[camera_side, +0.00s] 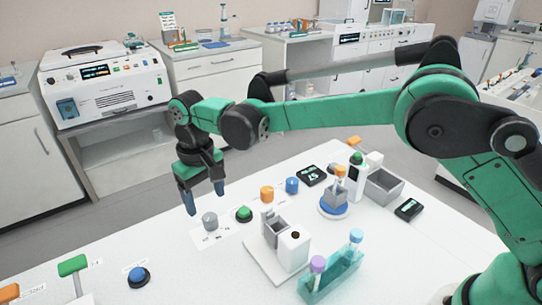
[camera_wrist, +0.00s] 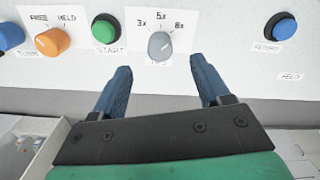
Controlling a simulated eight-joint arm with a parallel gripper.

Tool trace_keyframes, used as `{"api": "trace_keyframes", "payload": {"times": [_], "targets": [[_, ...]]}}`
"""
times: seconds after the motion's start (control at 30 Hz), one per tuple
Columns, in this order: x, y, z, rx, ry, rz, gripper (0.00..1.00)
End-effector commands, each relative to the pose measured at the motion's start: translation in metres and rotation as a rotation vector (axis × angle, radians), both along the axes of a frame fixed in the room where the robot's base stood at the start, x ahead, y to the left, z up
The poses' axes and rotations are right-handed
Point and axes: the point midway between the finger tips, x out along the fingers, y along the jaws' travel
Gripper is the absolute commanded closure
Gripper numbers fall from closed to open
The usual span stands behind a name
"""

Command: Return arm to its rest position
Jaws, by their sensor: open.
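My gripper (camera_side: 206,196) is open and empty, its blue fingers pointing down over the white work table. The grey dial (camera_side: 210,220) sits just beyond and below the fingertips. In the wrist view my gripper (camera_wrist: 161,80) has its two fingers spread apart, and the grey dial (camera_wrist: 160,46) shows between and ahead of them, beneath a 3x, 5x, 8x scale. The fingers appear clear of the dial. My arm is stretched out to the left across the table in the side view.
A green START button (camera_side: 243,214), orange knob (camera_side: 267,194) and blue knob (camera_side: 292,185) line the table. A teal rack (camera_side: 330,281) holds purple-capped (camera_side: 317,264) and blue-capped (camera_side: 356,236) tubes. A green-handled lever (camera_side: 73,266) and blue button (camera_side: 139,275) stand at left.

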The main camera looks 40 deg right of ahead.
Motion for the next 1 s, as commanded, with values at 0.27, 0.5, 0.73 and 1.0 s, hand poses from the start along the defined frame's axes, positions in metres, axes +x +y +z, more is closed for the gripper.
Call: {"api": "trace_keyframes", "payload": {"times": [0.27,0.5,0.73,1.0], "targets": [[0.000,0.000,0.008,0.000,0.000,0.000,0.30],[-0.001,-0.009,0.017,0.009,-0.017,-0.011,0.30],[-0.016,-0.060,0.066,0.054,-0.141,-0.066,0.30],[-0.065,-0.128,0.102,0.089,-0.331,-0.140,0.30]]}}
